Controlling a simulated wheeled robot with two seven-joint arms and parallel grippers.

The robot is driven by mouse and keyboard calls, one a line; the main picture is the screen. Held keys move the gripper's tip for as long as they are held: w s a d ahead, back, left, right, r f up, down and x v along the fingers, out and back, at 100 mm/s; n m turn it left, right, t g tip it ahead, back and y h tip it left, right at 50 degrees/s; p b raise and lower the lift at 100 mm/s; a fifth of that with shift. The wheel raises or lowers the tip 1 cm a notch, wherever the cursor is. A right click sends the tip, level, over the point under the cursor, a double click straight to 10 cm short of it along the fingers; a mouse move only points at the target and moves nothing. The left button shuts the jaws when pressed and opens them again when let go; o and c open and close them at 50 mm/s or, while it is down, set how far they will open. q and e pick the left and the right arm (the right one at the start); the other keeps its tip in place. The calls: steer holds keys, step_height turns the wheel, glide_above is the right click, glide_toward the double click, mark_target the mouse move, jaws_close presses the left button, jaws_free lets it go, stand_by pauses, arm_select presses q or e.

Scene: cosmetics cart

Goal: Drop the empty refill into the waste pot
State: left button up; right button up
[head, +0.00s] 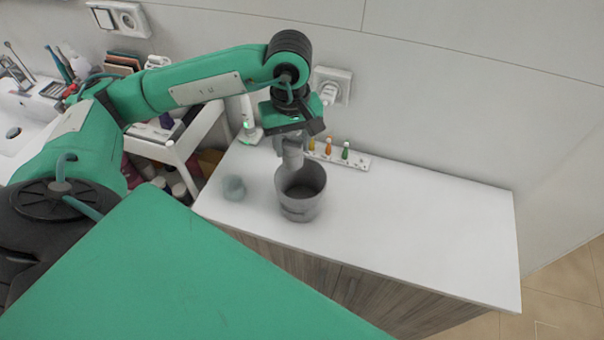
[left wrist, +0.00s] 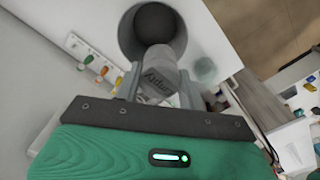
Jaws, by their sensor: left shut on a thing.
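The empty refill (head: 293,158) is a small light-grey cylinder with dark lettering that shows in the left wrist view (left wrist: 160,72). My left gripper (head: 290,146) is shut on it and points down. The waste pot (head: 299,212) is a dark-grey open pot standing on the white counter, and its mouth also shows in the left wrist view (left wrist: 128,38). The refill is at the pot's back rim in the head view and overlaps the mouth in the wrist view. I cannot tell whether its lower end is inside. My right gripper is not in view.
A small translucent glass jar (head: 234,188) stands left of the pot. A white rack (head: 358,161) with small coloured bottles lies behind it, near the wall socket (head: 331,86). A white cart (head: 190,141) stands at the left. The counter's right side (head: 430,220) is clear.

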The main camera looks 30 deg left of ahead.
arm_select(q)
steer(key=shift+f, duration=1.05)
steer(key=o, duration=1)
steer(key=shift+o, duration=0.2)
steer(key=shift+r+b, duration=0.35)
step_height(320, 180, up, 11)
steer(key=shift+r+b, duration=0.2)
steer(key=shift+b, duration=0.75)
steer(key=shift+r, duration=0.9)
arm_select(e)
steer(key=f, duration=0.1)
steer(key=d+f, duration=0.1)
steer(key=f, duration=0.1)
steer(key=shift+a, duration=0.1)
